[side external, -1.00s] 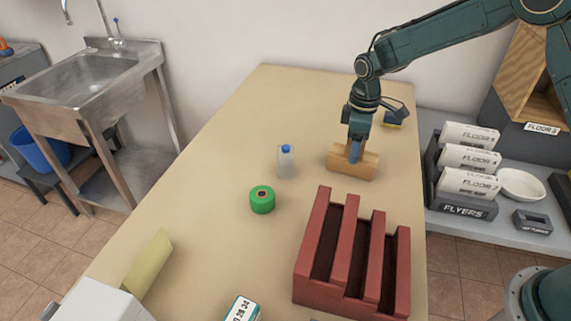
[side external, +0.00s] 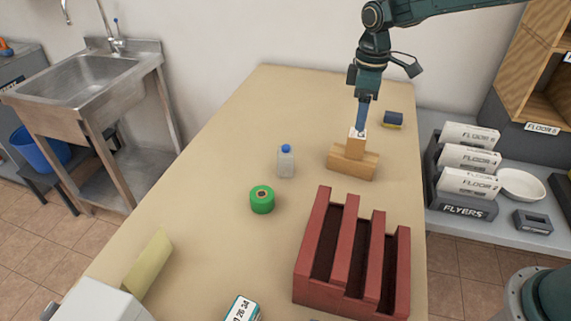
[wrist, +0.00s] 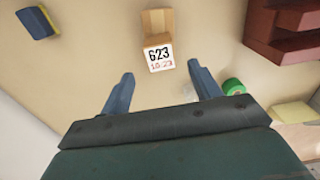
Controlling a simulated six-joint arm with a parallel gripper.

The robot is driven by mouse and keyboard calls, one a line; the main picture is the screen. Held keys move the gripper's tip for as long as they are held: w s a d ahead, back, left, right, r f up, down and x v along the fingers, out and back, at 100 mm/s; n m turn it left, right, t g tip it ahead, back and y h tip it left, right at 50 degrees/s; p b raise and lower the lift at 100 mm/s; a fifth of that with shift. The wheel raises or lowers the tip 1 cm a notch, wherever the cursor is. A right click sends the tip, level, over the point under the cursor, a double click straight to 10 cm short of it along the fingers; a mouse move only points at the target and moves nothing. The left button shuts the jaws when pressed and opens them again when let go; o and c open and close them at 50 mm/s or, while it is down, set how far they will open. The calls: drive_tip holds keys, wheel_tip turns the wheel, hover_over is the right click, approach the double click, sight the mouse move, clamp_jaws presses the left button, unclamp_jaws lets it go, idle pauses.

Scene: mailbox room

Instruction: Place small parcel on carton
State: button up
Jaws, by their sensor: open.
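The small parcel (side external: 356,146) is a tan block with a white top label, standing upright on the brown carton (side external: 345,166). My gripper (side external: 361,129) is just above the parcel, pointing down. In the wrist view its two blue fingers (wrist: 160,72) are spread wide and hold nothing. The parcel lies ahead of the fingertips, apart from them in that view.
A blue-capped bottle (side external: 286,162) and a green roll (side external: 262,199) stand left of the carton. A red slotted rack (side external: 330,285) is in front. A dark blue and yellow item (side external: 392,120) lies behind right. The left part of the table (side external: 195,215) is mostly clear.

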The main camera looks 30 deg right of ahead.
sight(361, 134)
drive_tip(key=shift+r, duration=1.25)
drive_tip(key=s+d+r+m+t, duration=0.35)
drive_tip(key=s+r, duration=0.75)
drive_tip(key=s, duration=0.4)
drive_tip(key=s+d+f+m+t, duration=0.1)
drive_tip(key=s+m, duration=0.4)
drive_tip(key=s, duration=1.2)
drive_tip(key=shift+f+t, duration=0.55)
drive_tip(key=shift+f, duration=0.1)
